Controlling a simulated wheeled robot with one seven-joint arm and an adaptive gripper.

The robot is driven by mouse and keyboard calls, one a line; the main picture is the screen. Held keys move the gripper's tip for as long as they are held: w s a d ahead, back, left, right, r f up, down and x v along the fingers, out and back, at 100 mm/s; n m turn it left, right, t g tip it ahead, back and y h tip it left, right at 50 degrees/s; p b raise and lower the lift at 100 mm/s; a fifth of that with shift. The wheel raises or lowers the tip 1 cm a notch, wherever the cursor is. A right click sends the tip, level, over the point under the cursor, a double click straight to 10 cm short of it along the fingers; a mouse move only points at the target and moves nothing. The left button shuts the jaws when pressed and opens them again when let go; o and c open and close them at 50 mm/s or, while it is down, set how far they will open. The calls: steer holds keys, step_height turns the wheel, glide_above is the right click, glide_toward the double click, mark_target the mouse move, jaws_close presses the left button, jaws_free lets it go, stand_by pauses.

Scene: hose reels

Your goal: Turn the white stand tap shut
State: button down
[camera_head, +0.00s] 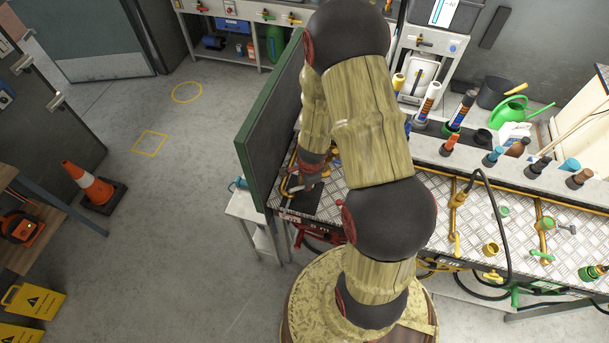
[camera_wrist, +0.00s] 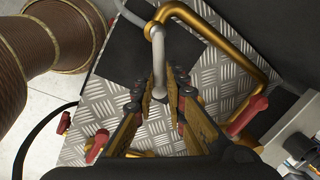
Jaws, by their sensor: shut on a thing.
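The white stand tap shows in the wrist view as a pale, off-white lever (camera_wrist: 158,48) hanging from a bent brass pipe (camera_wrist: 184,12). My gripper (camera_wrist: 160,88) has its two ridged fingers on either side of the lever's lower end and is shut on it. The tap's body under the lever is largely hidden by the fingers.
Red-handled taps (camera_wrist: 247,116) flank my fingers on the checkered metal plate. A dark green-edged panel (camera_head: 270,105) stands close left of my arm. The bench (camera_head: 480,215) on the right carries brass taps and a black hose. An orange cone (camera_head: 91,183) stands on open floor.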

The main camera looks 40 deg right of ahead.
steer(key=m+p, duration=0.1)
steer(key=s+m, duration=0.1)
steer(key=a+m+p, duration=0.1)
steer(key=m, duration=0.1)
steer(key=shift+s+a+r+h+p, duration=0.1)
steer(key=shift+s+r+h+p, duration=0.1)
steer(key=shift+s+h+p, duration=0.15)
steer(key=shift+s+a+f+m+g+h+p, duration=0.1)
steer(key=shift+a+m+g+h+p, duration=0.15)
steer(key=shift+m, duration=0.45)
steer(key=shift+s+a+m+g+p, duration=0.15)
steer(key=shift+m+p, duration=0.15)
steer(key=shift+m, duration=0.4)
steer(key=c, duration=1.9)
jaws_free()
steer(key=shift+s+a+f, duration=0.1)
steer(key=shift+a, duration=0.05)
steer(key=shift+s+a+r, duration=0.15)
steer(key=shift+a+r, duration=0.05)
steer(key=shift+r, duration=1)
steer(key=shift+s+a+r, duration=0.15)
steer(key=shift+r, duration=1.1)
steer(key=shift+s+a+r, duration=0.15)
steer(key=shift+a+r, duration=0.05)
steer(key=shift+r, duration=1)
